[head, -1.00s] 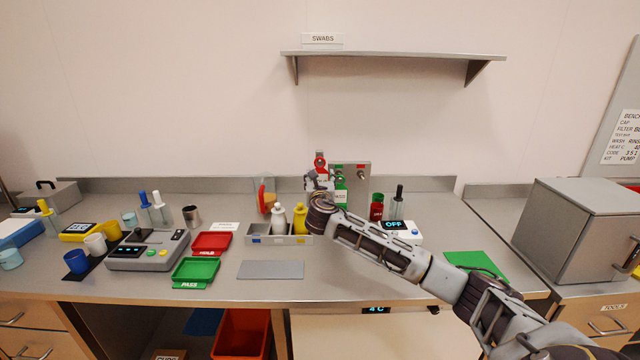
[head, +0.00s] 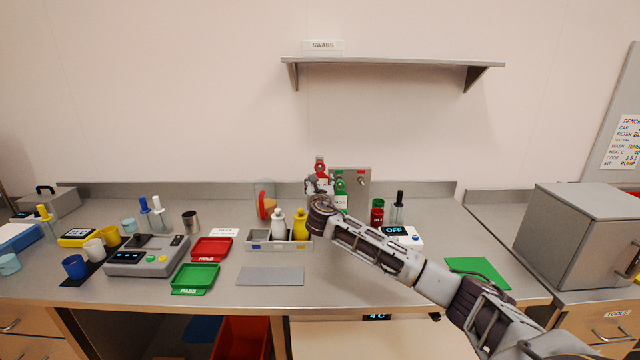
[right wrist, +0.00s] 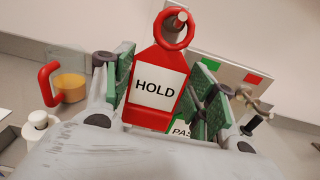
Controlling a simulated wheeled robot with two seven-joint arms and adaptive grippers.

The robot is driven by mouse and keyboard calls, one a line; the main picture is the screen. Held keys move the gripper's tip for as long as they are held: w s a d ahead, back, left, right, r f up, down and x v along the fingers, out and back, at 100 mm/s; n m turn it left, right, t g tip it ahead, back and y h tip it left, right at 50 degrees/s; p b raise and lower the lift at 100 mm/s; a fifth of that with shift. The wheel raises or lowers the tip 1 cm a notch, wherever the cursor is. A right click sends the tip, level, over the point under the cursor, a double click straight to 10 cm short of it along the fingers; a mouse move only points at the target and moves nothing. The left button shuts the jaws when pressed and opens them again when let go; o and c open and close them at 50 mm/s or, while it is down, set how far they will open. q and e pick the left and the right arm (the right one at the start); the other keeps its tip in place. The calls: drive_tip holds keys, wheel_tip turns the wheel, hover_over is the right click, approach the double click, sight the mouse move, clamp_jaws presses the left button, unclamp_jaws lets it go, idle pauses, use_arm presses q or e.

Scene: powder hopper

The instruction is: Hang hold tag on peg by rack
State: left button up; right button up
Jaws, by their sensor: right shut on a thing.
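My right gripper (head: 320,184) is shut on the red hold tag (head: 320,169), which stands upright above its fingers near the back of the bench. In the right wrist view the hold tag (right wrist: 157,88) sits between the green finger pads, its ring at the top. A metal peg tip (right wrist: 180,22) shows through the ring opening; I cannot tell whether the ring is around it or only in front. The grey rack panel (head: 358,178) with green and red marks stands just right. A green pass tag (head: 340,200) is by it, partly hidden. My left gripper is not in view.
A grey caddy (head: 258,245) with bottles and a jug with a red handle (head: 265,208) stand left of the gripper. A red bottle (head: 377,212) and a device reading OFF (head: 403,235) are right. A shelf (head: 395,61) hangs above.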

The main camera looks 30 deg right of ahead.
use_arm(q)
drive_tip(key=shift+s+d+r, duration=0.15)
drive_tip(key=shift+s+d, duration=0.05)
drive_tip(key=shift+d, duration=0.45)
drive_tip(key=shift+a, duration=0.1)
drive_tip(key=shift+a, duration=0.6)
use_arm(e)
drive_tip(key=o, duration=1.1)
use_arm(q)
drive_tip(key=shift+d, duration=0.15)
